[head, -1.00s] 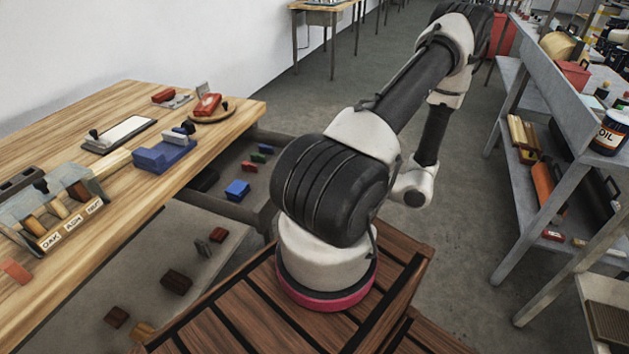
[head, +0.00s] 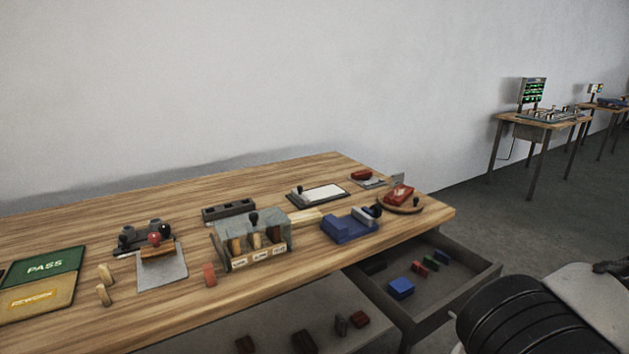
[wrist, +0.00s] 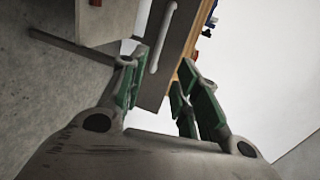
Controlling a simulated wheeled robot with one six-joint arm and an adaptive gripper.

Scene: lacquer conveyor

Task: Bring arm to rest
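My arm shows only as a black and white part at the lower right corner of the head view. My gripper (wrist: 157,92) shows in the wrist view, with its green-padded fingers spread apart and nothing between them. Beyond the fingers, the grey drawer front with its pale handle (wrist: 162,37) shows in the wrist view, with a strip of wooden tabletop beside it. I cannot tell how far the fingers are from the drawer. The gripper is outside the head view.
The wooden table (head: 120,205) bears a stamp rack (head: 250,240), a blue holder (head: 349,227), a round wooden plate (head: 414,209) and a PASS/REWORK mat (head: 42,280). An open drawer (head: 440,300) juts out at its right with several small blocks inside.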

